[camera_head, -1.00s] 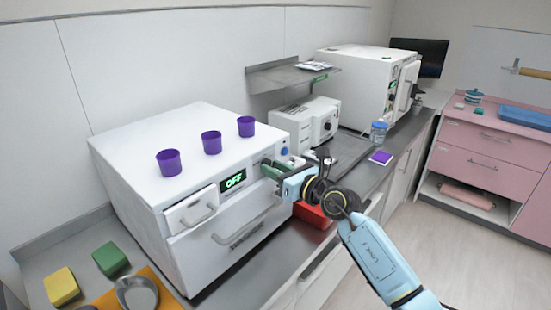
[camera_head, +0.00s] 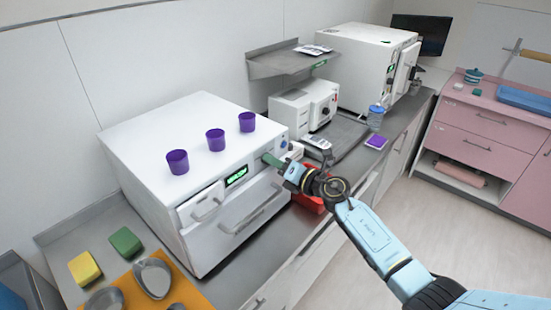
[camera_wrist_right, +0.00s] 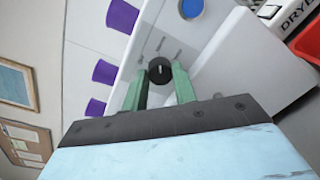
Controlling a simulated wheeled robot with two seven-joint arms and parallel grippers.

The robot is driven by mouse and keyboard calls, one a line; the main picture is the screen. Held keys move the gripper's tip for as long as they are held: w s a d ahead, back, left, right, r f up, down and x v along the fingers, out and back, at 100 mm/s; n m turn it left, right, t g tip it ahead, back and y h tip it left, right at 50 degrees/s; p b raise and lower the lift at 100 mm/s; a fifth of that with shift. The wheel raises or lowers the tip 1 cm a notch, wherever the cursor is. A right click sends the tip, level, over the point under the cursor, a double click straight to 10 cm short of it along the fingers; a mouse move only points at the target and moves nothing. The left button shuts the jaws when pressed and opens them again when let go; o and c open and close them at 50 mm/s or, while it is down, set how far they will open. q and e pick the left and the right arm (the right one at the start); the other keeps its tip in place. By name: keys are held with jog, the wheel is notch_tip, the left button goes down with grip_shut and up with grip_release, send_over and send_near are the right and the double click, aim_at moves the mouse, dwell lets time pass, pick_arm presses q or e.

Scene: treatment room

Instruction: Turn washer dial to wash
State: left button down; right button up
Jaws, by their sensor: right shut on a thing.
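The white washer (camera_head: 150,130) stands on the counter at the left in the head view. Its green display (camera_head: 236,176) is lit with a word too small to read surely. My right gripper (camera_head: 270,160) is at the upper right of the washer's front panel. In the right wrist view, the black dial (camera_wrist_right: 160,70) sits between the tips of my right gripper's green fingers (camera_wrist_right: 160,80), which are shut on it. A light mark shows on the dial, with small labels around it. The dial is hidden in the head view. My left gripper is not in view.
Purple cups (camera_head: 216,140) stand on the washer top. A blue button (camera_wrist_right: 190,8) is near the dial. A red bin (camera_head: 308,203) is beside the washer. Yellow (camera_head: 84,268) and green (camera_head: 125,242) sponges and an orange mat (camera_head: 195,297) lie at the lower left.

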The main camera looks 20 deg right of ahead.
dwell(0.3)
jog(key=o, duration=1)
jog(key=shift+c, duration=0.2)
jog(key=v, duration=1.3)
jog(key=shift+s, duration=0.15)
jog(key=shift+d+r, duration=0.1)
jog(key=shift+d, duration=0.05)
